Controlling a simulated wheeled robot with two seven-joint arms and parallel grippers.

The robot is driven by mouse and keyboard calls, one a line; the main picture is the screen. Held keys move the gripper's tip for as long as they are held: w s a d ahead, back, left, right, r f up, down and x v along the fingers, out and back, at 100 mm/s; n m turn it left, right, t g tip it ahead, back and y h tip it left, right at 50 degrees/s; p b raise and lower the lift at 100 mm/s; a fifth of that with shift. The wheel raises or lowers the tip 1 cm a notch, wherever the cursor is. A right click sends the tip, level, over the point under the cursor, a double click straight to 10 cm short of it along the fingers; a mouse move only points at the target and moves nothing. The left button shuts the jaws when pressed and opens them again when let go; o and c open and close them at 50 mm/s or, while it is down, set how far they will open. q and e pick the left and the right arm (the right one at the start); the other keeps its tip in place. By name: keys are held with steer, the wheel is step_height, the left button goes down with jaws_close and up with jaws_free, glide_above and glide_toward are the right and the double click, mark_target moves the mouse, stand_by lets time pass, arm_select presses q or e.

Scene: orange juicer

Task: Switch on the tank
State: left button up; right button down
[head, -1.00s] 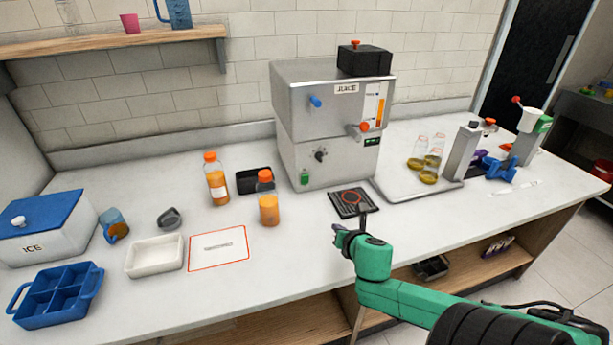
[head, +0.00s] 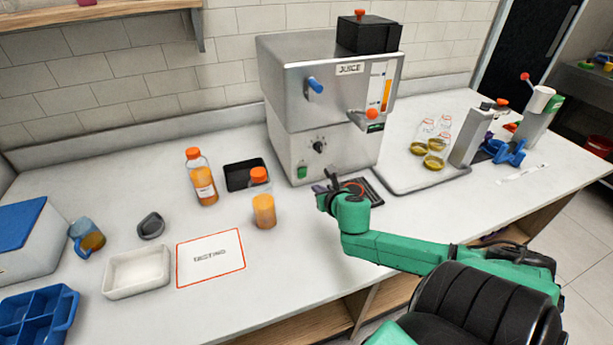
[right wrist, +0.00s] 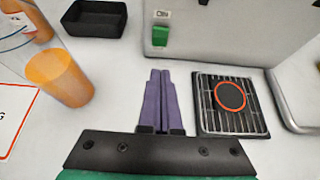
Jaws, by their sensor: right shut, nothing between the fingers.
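The juice tank (head: 330,110) is a steel box labelled JUICE at the back of the counter. It has a blue knob (head: 315,85), a black dial (head: 319,146) and a red-orange tap (head: 371,114). A green switch (head: 302,172) is low on its front; in the right wrist view the green switch (right wrist: 160,35) sits under an ON label. My right gripper (head: 326,187) is shut and empty, in front of the tank and apart from it. In the right wrist view its purple fingers (right wrist: 160,100) point toward the switch. My left gripper is not in view.
A drip grate with a red ring (right wrist: 231,96) lies right of the gripper. A steel tray (head: 400,185) with several flasks is on the right. The counter's front middle is clear.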

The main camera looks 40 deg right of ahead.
mark_target(303, 170)
steer(key=x, duration=0.5)
steer(key=shift+w+b, duration=0.15)
steer(key=shift+b, duration=0.15)
arm_select(q)
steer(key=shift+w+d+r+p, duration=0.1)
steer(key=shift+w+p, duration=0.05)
steer(key=shift+p, duration=0.35)
arm_select(e)
steer(key=shift+w+d+r, duration=0.1)
steer(key=shift+w+d, duration=0.15)
steer(key=shift+w, duration=0.5)
steer(key=shift+w+d+r, duration=0.1)
steer(key=shift+w+d, duration=0.15)
steer(key=shift+w, duration=0.45)
steer(key=shift+w+d+r, duration=0.1)
steer(key=shift+w+d, duration=0.2)
steer(key=shift+w, duration=0.45)
steer(key=shift+w+d+r+p, duration=0.1)
steer(key=shift+w+r+p, duration=0.1)
steer(key=shift+r+p, duration=0.15)
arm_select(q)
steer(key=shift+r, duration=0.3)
arm_select(e)
steer(key=shift+w+f, duration=0.15)
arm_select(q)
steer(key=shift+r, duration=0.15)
